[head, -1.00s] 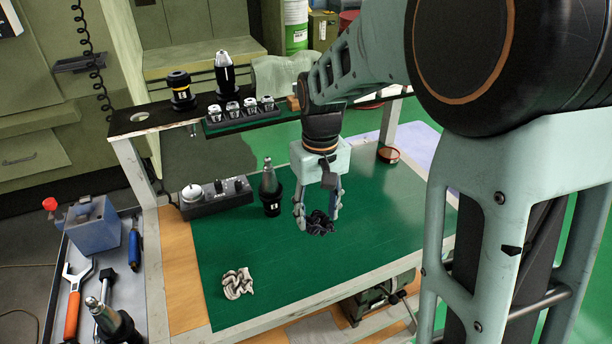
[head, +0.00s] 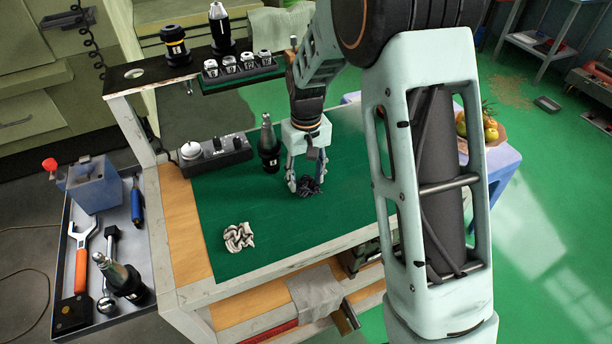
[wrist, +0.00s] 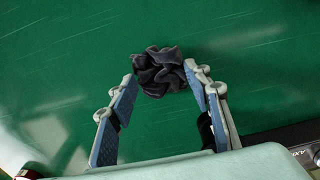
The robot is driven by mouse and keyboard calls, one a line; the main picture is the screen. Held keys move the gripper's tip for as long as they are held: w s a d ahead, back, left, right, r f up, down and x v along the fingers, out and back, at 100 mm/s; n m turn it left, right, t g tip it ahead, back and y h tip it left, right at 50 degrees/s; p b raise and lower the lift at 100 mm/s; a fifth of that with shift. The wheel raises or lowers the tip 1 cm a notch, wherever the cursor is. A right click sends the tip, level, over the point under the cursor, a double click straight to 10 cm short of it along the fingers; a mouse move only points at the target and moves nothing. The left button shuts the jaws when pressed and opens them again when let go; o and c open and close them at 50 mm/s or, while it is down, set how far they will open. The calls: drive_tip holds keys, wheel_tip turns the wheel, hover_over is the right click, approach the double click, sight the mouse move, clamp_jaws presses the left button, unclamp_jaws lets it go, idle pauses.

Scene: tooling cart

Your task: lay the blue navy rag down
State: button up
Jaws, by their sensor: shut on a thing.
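The dark navy rag (head: 308,187) is a crumpled bundle between the fingers of my gripper (head: 305,182), low over the green mat (head: 215,205) on the cart. In the wrist view the rag (wrist: 160,72) sits at the fingertips, with a finger at each side, my gripper (wrist: 160,80) being shut on it. The green mat (wrist: 60,60) fills the background there. I cannot tell whether the rag touches the mat.
A cream rag (head: 239,236) lies near the mat's front left. A black tool holder (head: 268,147) stands left of my gripper, beside a grey knob box (head: 215,152). A raised shelf with collets (head: 240,67) runs behind. Mat between the rags is bare.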

drive_tip(key=shift+f, duration=0.15)
drive_tip(key=o, duration=1.2)
